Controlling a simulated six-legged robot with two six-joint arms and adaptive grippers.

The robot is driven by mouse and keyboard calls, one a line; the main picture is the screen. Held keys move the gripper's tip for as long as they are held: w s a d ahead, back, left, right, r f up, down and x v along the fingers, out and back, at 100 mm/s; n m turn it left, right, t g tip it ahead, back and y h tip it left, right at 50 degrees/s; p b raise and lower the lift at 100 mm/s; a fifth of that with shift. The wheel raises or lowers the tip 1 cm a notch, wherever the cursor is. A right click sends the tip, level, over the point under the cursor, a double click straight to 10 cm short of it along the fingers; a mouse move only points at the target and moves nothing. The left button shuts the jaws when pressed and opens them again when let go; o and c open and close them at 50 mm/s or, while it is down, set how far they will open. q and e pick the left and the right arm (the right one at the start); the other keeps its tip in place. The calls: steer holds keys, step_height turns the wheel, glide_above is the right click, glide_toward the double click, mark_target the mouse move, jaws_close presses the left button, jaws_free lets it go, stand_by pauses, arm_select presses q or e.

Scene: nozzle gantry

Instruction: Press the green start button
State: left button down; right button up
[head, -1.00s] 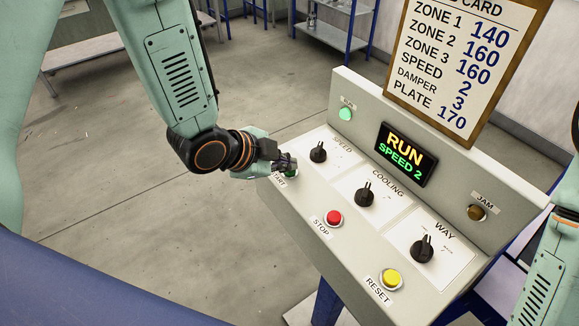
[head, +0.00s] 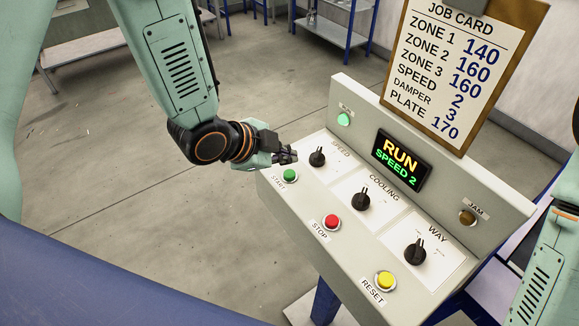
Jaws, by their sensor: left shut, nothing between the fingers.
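The green start button (head: 289,175) sits at the left end of the sloping control panel (head: 275,189), above a label that reads START. My left gripper (head: 291,156) is shut and empty. Its fingertips are just behind the green button in the picture, apart from it, and the button is in full view. The display (head: 401,160) reads RUN, SPEED 2. A green lamp (head: 344,119) at the panel's upper left is lit. My right arm shows at the right edge, but its gripper is out of view.
A red STOP button (head: 331,222) and a yellow RESET button (head: 385,281) stand along the panel's front. Black knobs for SPEED (head: 317,157), COOLING (head: 360,199) and WAY (head: 415,251) are behind them. A job card (head: 455,75) stands at the back.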

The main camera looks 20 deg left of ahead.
mark_target(286, 175)
arm_select(q)
step_height(286, 175, up, 3)
steer(key=shift+s+r+p, duration=0.1)
steer(key=shift+r+p, duration=0.05)
steer(key=shift+p, duration=1)
steer(key=shift+f, duration=0.2)
